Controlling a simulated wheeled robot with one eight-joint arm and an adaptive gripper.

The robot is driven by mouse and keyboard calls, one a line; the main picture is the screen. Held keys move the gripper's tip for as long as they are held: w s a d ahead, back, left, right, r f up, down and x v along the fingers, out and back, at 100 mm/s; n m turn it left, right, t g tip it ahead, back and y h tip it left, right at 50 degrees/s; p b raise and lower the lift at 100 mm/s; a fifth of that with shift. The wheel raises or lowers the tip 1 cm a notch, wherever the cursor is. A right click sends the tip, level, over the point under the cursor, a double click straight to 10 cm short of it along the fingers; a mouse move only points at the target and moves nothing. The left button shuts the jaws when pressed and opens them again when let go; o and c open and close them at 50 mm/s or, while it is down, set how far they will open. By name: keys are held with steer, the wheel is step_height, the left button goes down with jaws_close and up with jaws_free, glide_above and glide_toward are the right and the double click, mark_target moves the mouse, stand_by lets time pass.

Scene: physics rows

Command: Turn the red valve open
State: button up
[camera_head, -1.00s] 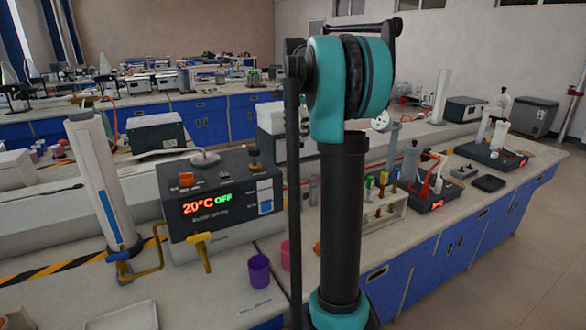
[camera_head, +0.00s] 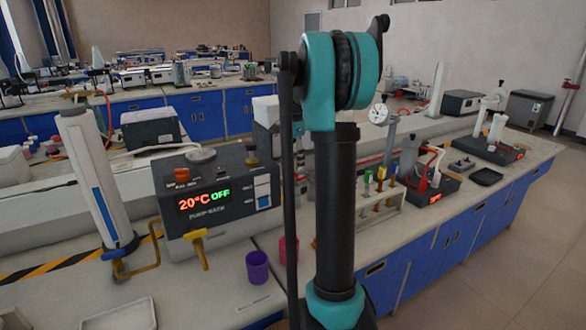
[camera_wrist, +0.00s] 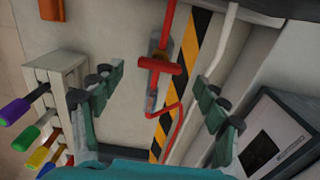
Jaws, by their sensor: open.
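The red valve (camera_wrist: 162,64) shows in the wrist view, in the upper middle. It has a red crossbar handle, with a red pipe running up from it and a thinner bent red line below. My gripper (camera_wrist: 157,82) is open, its teal and black fingers on either side of the valve in the picture. Nothing is between the fingers that I can see being held, and how far the valve lies beyond the fingertips is hard to tell. In the head view my arm covers the middle, and I cannot make out the valve or the gripper there.
A rack with coloured-handled tools (camera_wrist: 52,75) stands left of the fingers in the wrist view, and a grey box (camera_wrist: 272,140) is at the right. A yellow-black stripe (camera_wrist: 188,60) runs beside the valve. In the head view, a pump bath (camera_head: 215,200) and purple cup (camera_head: 257,267) are left of my arm.

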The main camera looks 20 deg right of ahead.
mark_target(293, 174)
steer(key=shift+f, duration=1.5)
steer(key=c, duration=1.2)
